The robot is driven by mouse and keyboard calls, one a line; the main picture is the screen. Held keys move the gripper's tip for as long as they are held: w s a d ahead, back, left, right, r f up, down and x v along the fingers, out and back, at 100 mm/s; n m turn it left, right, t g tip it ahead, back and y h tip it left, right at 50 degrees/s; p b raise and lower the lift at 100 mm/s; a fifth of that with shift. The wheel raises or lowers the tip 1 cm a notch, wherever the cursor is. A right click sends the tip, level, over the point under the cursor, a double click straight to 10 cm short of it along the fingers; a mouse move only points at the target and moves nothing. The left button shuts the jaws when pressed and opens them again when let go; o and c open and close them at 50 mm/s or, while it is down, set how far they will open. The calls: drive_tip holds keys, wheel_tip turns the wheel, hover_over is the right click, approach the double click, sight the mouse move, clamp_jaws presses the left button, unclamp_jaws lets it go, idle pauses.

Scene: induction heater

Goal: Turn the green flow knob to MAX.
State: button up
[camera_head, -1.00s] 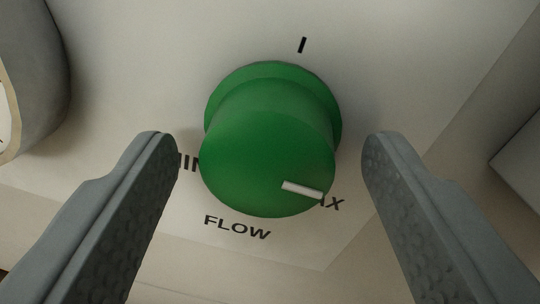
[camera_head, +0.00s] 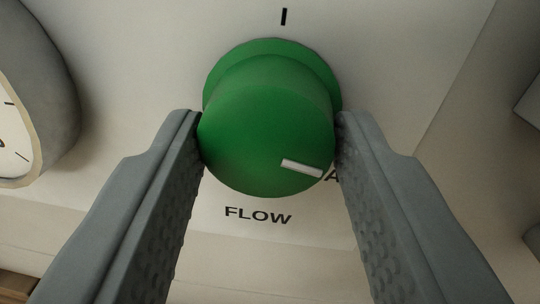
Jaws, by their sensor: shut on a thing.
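The green flow knob (camera_head: 265,125) sits on a pale panel, in the middle of the head camera view. Its white pointer mark (camera_head: 301,168) lies on the lower right of its face and points right and slightly down, toward the partly hidden MAX label (camera_head: 334,177). My gripper (camera_head: 270,130) is shut on the knob, one finger at its left side and one at its right. The FLOW label (camera_head: 258,215) shows below the knob. The MIN label is hidden behind the left finger.
A round gauge with a grey rim (camera_head: 62,110) stands out at the left edge, near my left finger. A small tick mark (camera_head: 283,16) is above the knob. The panel (camera_head: 420,60) is bare at the upper right. Grey parts show at the right edge.

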drive_tip(key=m, duration=0.6)
drive_tip(key=shift+m, duration=0.4)
idle(0.4)
drive_tip(key=o, duration=1)
drive_tip(key=shift+c, duration=0.2)
drive_tip(key=shift+f, duration=0.1)
